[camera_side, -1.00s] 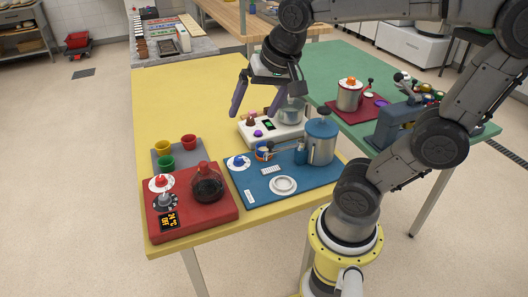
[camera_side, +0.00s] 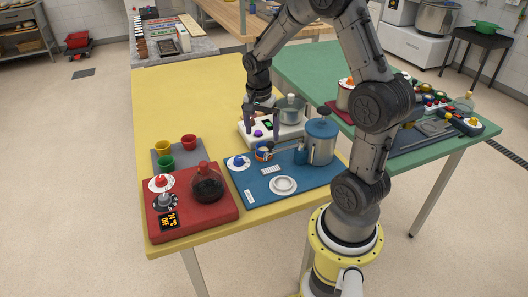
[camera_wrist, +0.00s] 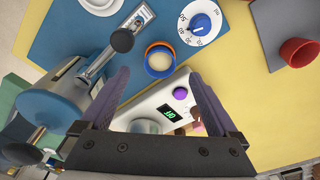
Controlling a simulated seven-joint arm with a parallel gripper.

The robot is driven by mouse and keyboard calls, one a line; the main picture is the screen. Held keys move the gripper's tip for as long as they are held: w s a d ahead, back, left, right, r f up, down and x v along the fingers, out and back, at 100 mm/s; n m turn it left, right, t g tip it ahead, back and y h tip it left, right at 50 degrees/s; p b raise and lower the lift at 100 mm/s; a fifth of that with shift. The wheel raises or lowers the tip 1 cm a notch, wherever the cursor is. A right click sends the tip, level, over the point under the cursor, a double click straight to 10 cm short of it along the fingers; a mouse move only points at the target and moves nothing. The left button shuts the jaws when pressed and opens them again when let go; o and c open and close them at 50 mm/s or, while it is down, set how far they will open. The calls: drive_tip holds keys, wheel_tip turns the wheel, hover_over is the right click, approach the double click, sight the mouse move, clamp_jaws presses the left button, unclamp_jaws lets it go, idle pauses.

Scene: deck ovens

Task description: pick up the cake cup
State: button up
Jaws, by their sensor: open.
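A small cup (camera_side: 264,153) with pale contents, an orange band and a blue rim stands upright near the back left of the blue mat in the side view. It also shows in the wrist view (camera_wrist: 160,60), ahead of and between the fingertips; I take it for the cake cup. My gripper (camera_side: 262,137) points down over the white scale, just behind the cup. It is open and empty in the wrist view (camera_wrist: 159,78). I cannot tell its exact height above the scale.
The white scale (camera_side: 290,137) carries a pot. A blue-lidded canister (camera_side: 321,143) with a lever stands to the cup's right, and a blue-knobbed dial (camera_side: 238,161) to its left. Red, yellow and green cups (camera_side: 188,141) stand on a grey mat. The yellow table (camera_side: 185,100) is clear behind.

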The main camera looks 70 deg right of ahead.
sight(264, 145)
drive_tip(key=shift+d+f, duration=0.25)
drive_tip(key=shift+f, duration=0.9)
drive_tip(key=shift+d+f, duration=0.25)
drive_tip(key=shift+f, duration=0.9)
drive_tip(key=shift+d+f, duration=0.25)
drive_tip(key=shift+f, duration=0.9)
drive_tip(key=c, duration=1.4)
